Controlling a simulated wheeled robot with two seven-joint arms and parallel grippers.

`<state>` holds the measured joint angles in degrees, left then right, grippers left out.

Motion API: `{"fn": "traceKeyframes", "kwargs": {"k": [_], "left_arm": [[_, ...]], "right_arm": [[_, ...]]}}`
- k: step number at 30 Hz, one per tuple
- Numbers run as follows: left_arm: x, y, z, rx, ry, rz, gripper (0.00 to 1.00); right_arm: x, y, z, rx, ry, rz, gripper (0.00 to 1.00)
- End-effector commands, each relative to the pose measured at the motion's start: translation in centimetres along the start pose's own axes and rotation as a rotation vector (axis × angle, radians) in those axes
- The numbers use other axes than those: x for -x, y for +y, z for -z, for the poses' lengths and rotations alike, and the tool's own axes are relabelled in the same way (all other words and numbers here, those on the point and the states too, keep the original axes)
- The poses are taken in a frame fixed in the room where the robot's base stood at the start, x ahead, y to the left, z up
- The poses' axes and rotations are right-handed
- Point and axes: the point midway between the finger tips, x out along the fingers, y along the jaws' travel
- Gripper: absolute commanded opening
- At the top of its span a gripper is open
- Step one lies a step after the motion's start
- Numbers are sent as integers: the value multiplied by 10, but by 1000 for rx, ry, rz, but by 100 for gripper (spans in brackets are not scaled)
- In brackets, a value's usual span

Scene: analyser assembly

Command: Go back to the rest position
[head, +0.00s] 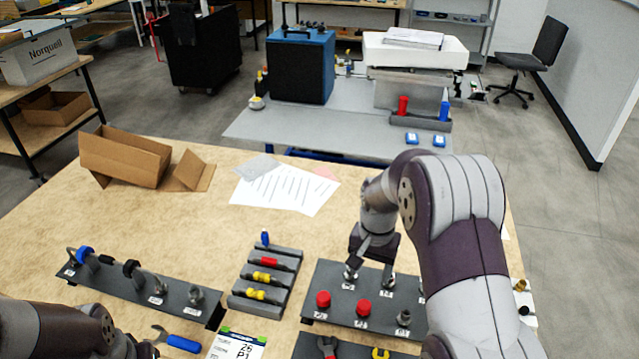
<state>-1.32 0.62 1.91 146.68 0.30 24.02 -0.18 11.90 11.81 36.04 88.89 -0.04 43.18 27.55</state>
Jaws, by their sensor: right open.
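My right arm comes in from the lower right and bends down over the dark tray of fittings (337,321). My right gripper (367,264) is open, just above the back row of metal fittings on that tray. The picture does not clearly show whether it touches them. I see nothing held in it. Part of my left arm shows at the bottom left corner, low over the table's front. Its gripper is not visible there.
The wooden table (205,225) also bears a left rack with hoses (130,293), a small rack with red and yellow parts (265,280), a blue-handled wrench (178,342), papers (285,188) and an open cardboard box (125,158). The table's middle is clear.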

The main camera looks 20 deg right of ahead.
Motion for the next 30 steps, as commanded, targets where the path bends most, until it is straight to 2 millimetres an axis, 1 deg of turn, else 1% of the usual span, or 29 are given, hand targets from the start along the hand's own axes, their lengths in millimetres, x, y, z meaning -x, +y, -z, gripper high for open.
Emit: {"fn": "traceKeyframes", "kwargs": {"k": [2,3,4,5,8,9,11,12,15,18,20,30], "left_arm": [[0,0,0,0,0,0,54],[0,0,0,0,0,0,54],[0,0,0,0,0,0,54],[0,0,0,0,0,0,54],[0,0,0,0,0,0,54],[0,0,0,0,0,0,54],[0,0,0,0,0,0,54],[0,0,0,0,0,0,54],[0,0,0,0,0,0,54],[0,0,0,0,0,0,54],[0,0,0,0,0,0,54],[0,0,0,0,0,0,54]], "right_arm": [[0,0,0,9,0,0,65],[0,-1,2,40,11,6,65],[-4,0,-1,80,12,6,65],[-9,4,-9,122,5,3,65],[-5,13,-41,278,12,6,65],[0,15,-57,350,20,9,65],[8,18,-83,453,36,14,65],[13,21,-100,514,46,18,65],[24,28,-138,630,71,26,65],[33,31,-161,684,88,34,65],[40,25,-162,706,115,45,65],[41,24,-162,708,117,46,65]]}}
